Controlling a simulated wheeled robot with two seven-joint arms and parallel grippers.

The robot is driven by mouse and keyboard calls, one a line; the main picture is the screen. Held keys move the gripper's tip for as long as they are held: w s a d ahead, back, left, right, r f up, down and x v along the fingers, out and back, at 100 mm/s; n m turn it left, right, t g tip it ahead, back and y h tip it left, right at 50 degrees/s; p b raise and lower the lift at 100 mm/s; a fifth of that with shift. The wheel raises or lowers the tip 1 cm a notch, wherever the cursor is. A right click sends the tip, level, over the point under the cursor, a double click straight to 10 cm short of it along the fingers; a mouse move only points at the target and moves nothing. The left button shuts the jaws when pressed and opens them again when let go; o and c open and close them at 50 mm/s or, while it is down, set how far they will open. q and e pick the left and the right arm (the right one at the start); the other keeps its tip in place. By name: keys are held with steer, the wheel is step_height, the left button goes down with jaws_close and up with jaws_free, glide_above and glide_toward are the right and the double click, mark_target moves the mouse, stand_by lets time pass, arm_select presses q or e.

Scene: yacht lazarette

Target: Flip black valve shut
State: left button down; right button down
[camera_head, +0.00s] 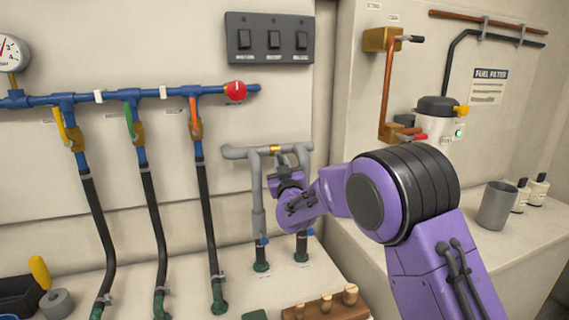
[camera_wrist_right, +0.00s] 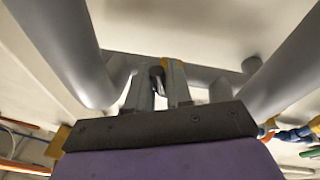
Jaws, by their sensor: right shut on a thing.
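Grey pipes (camera_head: 258,205) stand against the wall in the middle of the head view, joined by a grey cross pipe with a brass-coloured fitting (camera_head: 275,149). My purple right gripper (camera_head: 283,168) reaches in from the right, in front of these pipes just below the cross pipe. In the right wrist view its two fingers (camera_wrist_right: 160,84) are close together on a small dark piece, the black valve's handle (camera_wrist_right: 157,72), beside the yellow fitting. The gripper covers most of the valve in the head view, so its handle angle cannot be told. My left gripper is not in view.
To the left, a blue manifold (camera_head: 150,94) has yellow, green and orange levers, a red knob (camera_head: 235,91) and black hoses. A black switch panel (camera_head: 270,39) is above. A filter housing (camera_head: 436,120) and grey cup (camera_head: 496,206) are right. A wooden block (camera_head: 325,307) stands in front.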

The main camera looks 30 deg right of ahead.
steer(key=shift+w+a+f+m+g+h+p, duration=0.15)
steer(key=shift+a+m+g+p, duration=0.1)
steer(key=shift+m, duration=0.65)
steer(key=shift+s+a+r+m+g+h+p, duration=0.1)
steer(key=shift+a+m+g+h+p, duration=0.1)
steer(key=shift+m, duration=0.7)
steer(key=c, duration=1.1)
jaws_free()
steer(key=shift+c, duration=0.2)
steer(key=b+v, duration=0.2)
steer(key=v, duration=0.8)
steer(key=shift+s, duration=0.25)
